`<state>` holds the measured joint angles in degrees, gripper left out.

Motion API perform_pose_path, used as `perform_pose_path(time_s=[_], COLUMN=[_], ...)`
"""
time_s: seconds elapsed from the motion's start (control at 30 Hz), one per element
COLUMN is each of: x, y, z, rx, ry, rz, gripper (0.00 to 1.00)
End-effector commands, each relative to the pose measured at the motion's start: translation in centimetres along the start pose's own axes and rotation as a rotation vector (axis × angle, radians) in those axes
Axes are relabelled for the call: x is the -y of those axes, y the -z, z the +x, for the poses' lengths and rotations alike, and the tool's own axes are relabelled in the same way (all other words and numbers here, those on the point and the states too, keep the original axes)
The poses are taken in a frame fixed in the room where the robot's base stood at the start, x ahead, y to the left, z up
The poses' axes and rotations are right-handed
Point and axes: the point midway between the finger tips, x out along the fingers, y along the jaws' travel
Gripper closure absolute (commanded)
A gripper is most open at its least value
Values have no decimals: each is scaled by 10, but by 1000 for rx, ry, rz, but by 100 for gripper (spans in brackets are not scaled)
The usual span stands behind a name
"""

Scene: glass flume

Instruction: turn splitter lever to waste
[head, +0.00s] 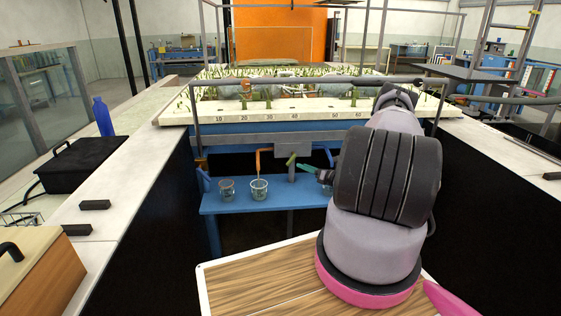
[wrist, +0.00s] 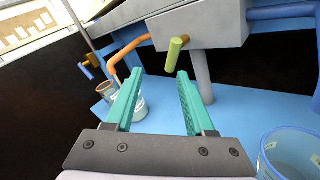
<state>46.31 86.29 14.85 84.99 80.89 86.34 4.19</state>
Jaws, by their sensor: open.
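The splitter is a grey box (wrist: 203,25) under the flume's end; it also shows in the head view (head: 293,148). Its lever is a short yellow-green handle (wrist: 175,50) on the box's front, seen in the head view (head: 291,160) as a small slanted stub. An orange pipe (wrist: 122,52) leaves the box on the left, a blue pipe (wrist: 283,12) on the right. My gripper (wrist: 158,75) has green fingers, apart and empty. The lever appears just beyond the fingertips, nearer the right one; contact cannot be told. In the head view my gripper (head: 312,170) is right of the lever, partly hidden by my arm.
A blue shelf (head: 241,204) below holds glass beakers, one under the orange pipe (head: 259,189). A blue-tinted beaker (wrist: 290,155) stands close at the lower right in the wrist view. The planted flume bed (head: 285,110) is above. Pale side counters (head: 130,190) flank the gap.

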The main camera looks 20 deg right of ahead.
Motion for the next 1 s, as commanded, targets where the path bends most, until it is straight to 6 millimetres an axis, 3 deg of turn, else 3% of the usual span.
perform_pose_path(time_s=[0.1,0.27,0.7,1.0], x=[15,19,22,23], y=[16,20,17,15], z=[-10,-2,75,96], rx=[34,43,40,40], ry=[46,56,53,54], rz=[45,55,52,53], gripper=[45,45,45,45])
